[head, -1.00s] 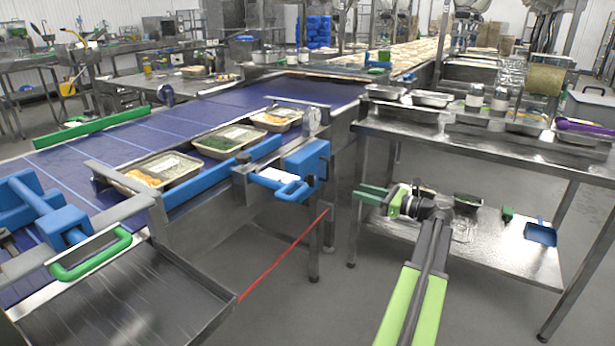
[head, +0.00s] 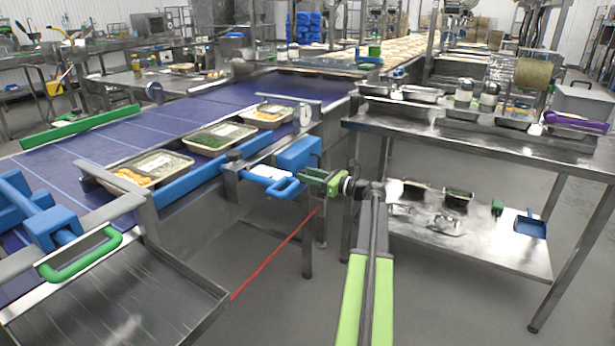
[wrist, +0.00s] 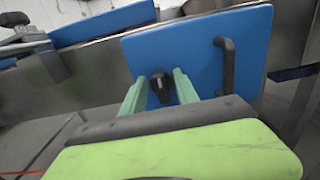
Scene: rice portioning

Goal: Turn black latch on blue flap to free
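The blue flap (wrist: 192,50) is a flat upright panel filling the upper middle of the wrist view. The black latch (wrist: 160,92) is a small knob on it, left of a black bar handle (wrist: 227,65). My gripper (wrist: 159,82) is open, with one green finger on each side of the latch. A gap shows between the latch and each finger, so it is not gripped. The latch cannot be made out there.
The conveyor (head: 110,130) carries several filled trays behind a blue rail (head: 190,188). A steel table (head: 470,140) with a lower shelf stands right. Floor is open below, crossed by a red line (head: 275,255).

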